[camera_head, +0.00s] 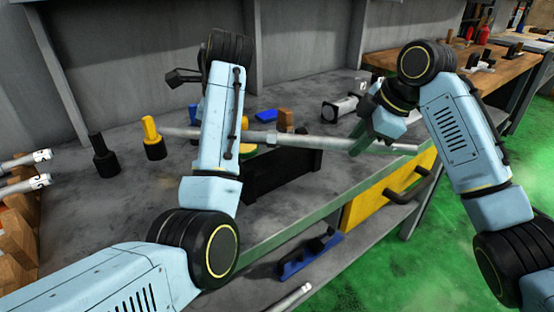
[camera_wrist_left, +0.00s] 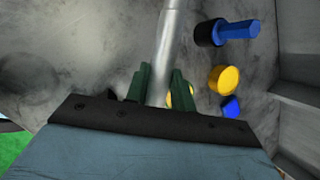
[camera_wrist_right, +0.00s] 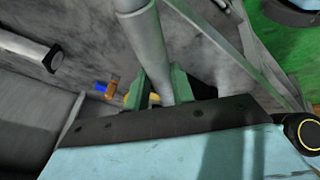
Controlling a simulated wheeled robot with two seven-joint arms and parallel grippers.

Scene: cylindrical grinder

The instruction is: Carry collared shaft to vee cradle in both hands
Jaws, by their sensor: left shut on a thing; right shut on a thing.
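The collared shaft (camera_head: 310,141) is a long grey bar, held roughly level across the bench, with a thicker collar near its middle. My right gripper (camera_head: 366,143) is shut on it right of the collar; its green fingers flank the bar in the right wrist view (camera_wrist_right: 161,88). My left gripper is hidden behind my left arm in the head view. In the left wrist view (camera_wrist_left: 158,88) its green fingers are shut around the shaft (camera_wrist_left: 170,35). A long black block (camera_head: 285,172) stands below the shaft; I cannot tell whether it is the vee cradle.
Yellow-topped (camera_head: 151,130) and black (camera_head: 103,155) posts stand at left. A grey-white cylindrical part (camera_head: 340,107), a blue block (camera_head: 266,116) and an orange block (camera_head: 286,119) lie behind the shaft. A yellow drawer (camera_head: 390,195) with dark handles is under the bench's front edge.

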